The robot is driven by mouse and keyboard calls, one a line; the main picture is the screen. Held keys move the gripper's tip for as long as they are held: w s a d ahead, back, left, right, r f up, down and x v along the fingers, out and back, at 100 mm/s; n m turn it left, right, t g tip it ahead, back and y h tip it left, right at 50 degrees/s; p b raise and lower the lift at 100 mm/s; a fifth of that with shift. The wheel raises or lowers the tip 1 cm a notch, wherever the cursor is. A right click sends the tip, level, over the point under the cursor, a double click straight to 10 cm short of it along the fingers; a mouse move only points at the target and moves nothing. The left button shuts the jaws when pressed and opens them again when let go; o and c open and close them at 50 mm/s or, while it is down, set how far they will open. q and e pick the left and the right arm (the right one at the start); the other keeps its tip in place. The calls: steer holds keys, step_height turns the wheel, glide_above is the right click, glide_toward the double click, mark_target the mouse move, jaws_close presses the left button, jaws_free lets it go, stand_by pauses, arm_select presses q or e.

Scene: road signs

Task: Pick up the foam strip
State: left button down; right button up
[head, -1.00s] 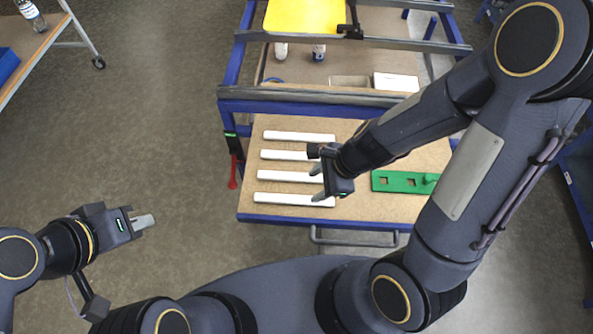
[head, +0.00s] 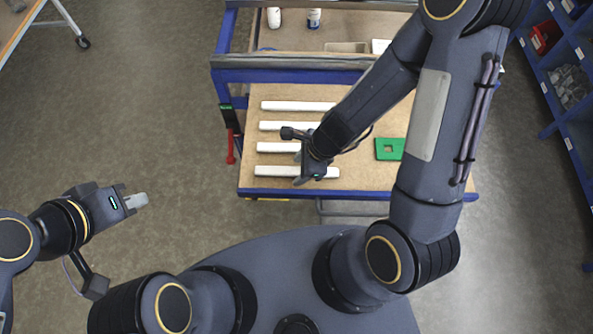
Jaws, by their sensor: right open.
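Several white foam strips lie roughly parallel on the brown table: the far strip (head: 297,106), a second strip (head: 285,126), a third strip (head: 275,147) and the near strip (head: 278,171). My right gripper (head: 299,169) is open over the right part of the two nearest strips, its fingertips apart and pointing left. It hides the right end of the third strip. I cannot tell whether it touches the near strip. My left gripper (head: 136,201) is over the floor at the left, away from the table. Its fingers overlap in view, so its opening is unclear.
The table (head: 360,178) has blue edges. A green plate (head: 389,149) with a square hole lies right of the strips, partly behind my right arm. A raised shelf with white containers (head: 274,17) stands at the back. Blue shelving (head: 570,85) is at the right.

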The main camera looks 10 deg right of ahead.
steer(key=shift+c, duration=0.3)
steer(key=c, duration=1)
steer(key=shift+r, duration=0.1)
